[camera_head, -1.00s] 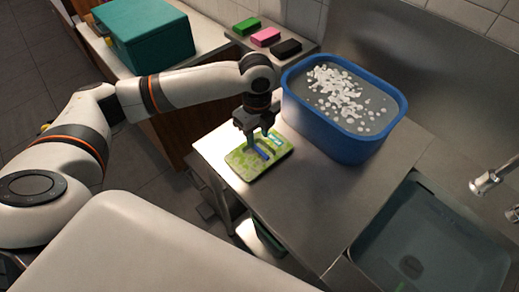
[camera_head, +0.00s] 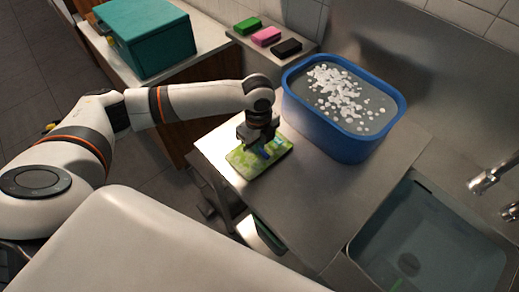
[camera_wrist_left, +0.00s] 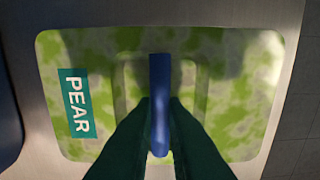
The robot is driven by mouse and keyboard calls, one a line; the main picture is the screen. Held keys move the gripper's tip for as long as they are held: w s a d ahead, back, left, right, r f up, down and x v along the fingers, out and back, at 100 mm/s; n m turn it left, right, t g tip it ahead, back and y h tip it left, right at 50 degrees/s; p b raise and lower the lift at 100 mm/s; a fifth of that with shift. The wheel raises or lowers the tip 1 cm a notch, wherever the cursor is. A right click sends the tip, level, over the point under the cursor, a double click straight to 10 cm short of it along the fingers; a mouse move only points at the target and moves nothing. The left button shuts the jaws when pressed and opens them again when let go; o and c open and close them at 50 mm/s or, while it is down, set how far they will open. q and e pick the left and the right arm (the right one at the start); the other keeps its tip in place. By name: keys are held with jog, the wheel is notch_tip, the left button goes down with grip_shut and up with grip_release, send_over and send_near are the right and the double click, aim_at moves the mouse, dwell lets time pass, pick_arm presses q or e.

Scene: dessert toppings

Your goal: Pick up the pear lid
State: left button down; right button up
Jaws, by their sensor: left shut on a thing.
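The pear lid (camera_wrist_left: 230,105) is a rounded green and yellow-green mottled rectangle with a teal "PEAR" label (camera_wrist_left: 77,103) and a raised blue handle (camera_wrist_left: 159,90). In the head view the lid (camera_head: 240,160) lies on the steel counter near its left corner. My left gripper (camera_wrist_left: 158,112) is over the lid with its fingers on both sides of the blue handle, shut on it. In the head view my left gripper (camera_head: 258,143) hides part of the lid. My right gripper is not in view.
A blue tub (camera_head: 335,133) of water with white bits stands right of the lid. A steel sink (camera_head: 440,240) is at the lower right. Green, pink (camera_head: 266,37) and black sponges sit behind, and a teal box (camera_head: 150,45) stands at the back left.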

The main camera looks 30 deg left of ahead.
pick_arm(q)
jog(key=shift+r, duration=0.1)
notch_tip(320, 180, up, 10)
jog(key=b, duration=0.1)
dwell(0.3)
